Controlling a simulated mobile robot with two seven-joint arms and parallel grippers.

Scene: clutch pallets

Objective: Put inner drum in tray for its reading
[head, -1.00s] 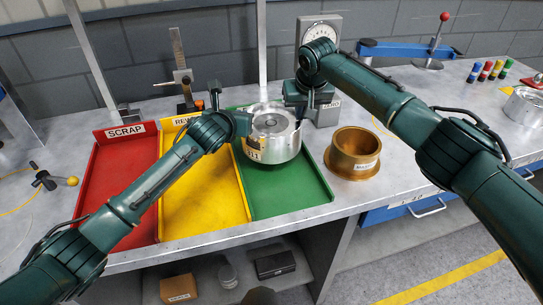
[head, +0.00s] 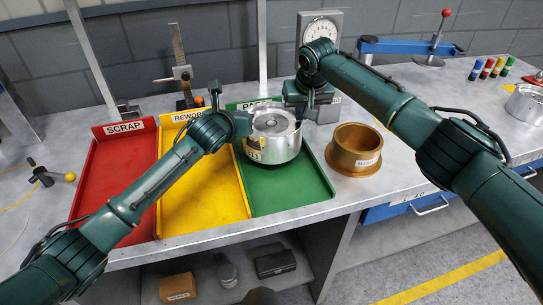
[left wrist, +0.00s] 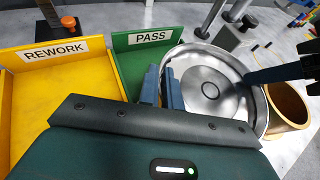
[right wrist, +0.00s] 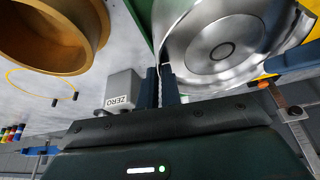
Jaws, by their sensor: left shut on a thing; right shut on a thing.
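The inner drum, a shiny silver cylinder (head: 278,149) with a yellow label partly reading "B1", is upright at the back of the green PASS tray (head: 290,202). I cannot tell whether its base touches the tray floor. My left gripper (head: 242,126) is shut on its left rim, and my right gripper (head: 308,103) is shut on its back right rim. The drum's hollow top and central hub show in the left wrist view (left wrist: 208,85) and in the right wrist view (right wrist: 215,50). The grippers hide parts of the rim.
A yellow REWORK tray (head: 200,212) and red SCRAP tray (head: 112,200) lie left of the green one. A brass ring (head: 345,165) stands close on the right. A dial gauge (head: 322,28) and a height gauge (head: 180,60) stand behind. The green tray's front is clear.

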